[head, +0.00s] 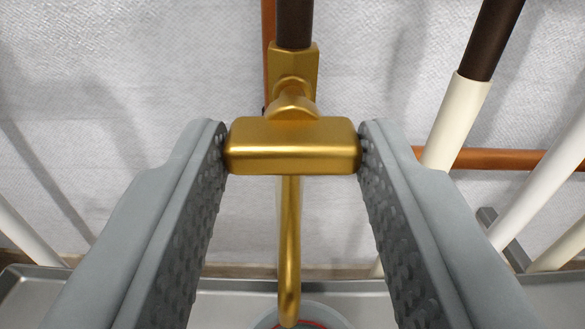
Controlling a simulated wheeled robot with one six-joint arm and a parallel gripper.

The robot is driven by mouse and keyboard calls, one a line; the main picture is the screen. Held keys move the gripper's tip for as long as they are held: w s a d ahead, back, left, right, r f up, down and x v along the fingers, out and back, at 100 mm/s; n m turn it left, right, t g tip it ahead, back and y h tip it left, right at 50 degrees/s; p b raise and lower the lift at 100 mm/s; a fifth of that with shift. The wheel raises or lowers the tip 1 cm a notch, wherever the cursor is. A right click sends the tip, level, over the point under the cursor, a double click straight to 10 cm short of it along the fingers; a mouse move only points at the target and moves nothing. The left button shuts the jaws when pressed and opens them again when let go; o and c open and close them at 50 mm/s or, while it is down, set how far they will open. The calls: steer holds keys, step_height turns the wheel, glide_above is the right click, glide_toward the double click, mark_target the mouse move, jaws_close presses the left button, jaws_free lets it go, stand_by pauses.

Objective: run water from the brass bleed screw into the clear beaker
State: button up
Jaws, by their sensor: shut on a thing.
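The brass bleed screw (292,146) is in the upper middle of the head view, with its wide bar handle facing me. My gripper (292,148) is shut on this handle, one ribbed grey finger against each end. The handle looks level. A thin brass spout (290,235) runs down below it and ends near the bottom edge. Under the spout tip is part of a round, greyish rim with a red line inside (330,314); it may be the clear beaker, mostly cut off by the frame. I cannot tell whether water runs.
A copper pipe (500,159) runs across behind on the right. A grey metal basin edge (225,300) lies below. A pale textured wall (140,60) is behind.

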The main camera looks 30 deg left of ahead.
steer(key=shift+m, duration=0.3)
steer(key=o, duration=1)
steer(key=v, duration=1.7)
steer(key=shift+s+d, duration=0.2)
